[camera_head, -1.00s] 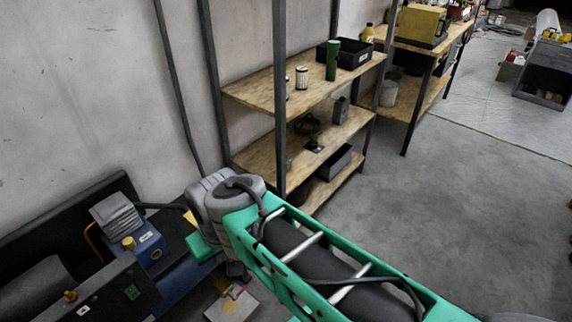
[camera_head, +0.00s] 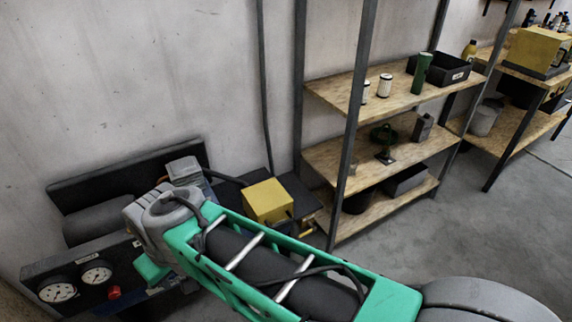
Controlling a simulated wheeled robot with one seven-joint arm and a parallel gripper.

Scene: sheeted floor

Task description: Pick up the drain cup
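I cannot tell for sure which thing is the drain cup. A dark green round piece on a stand (camera_head: 384,140) is on the middle board of the shelf (camera_head: 330,158). On the top board stand a small white cylinder with dark ends (camera_head: 385,85), another partly behind the post, and a tall dark green cylinder (camera_head: 421,74). My green and grey arm crosses the bottom of the view, in front of the shelf. My gripper does not show, so its hold is hidden.
Below left is a machine with two gauges (camera_head: 96,274) and a red knob. A yellow box (camera_head: 268,202) stands beside the shelf's left post. A black bin (camera_head: 440,69) is on the top board. Open floor (camera_head: 480,235) lies to the right.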

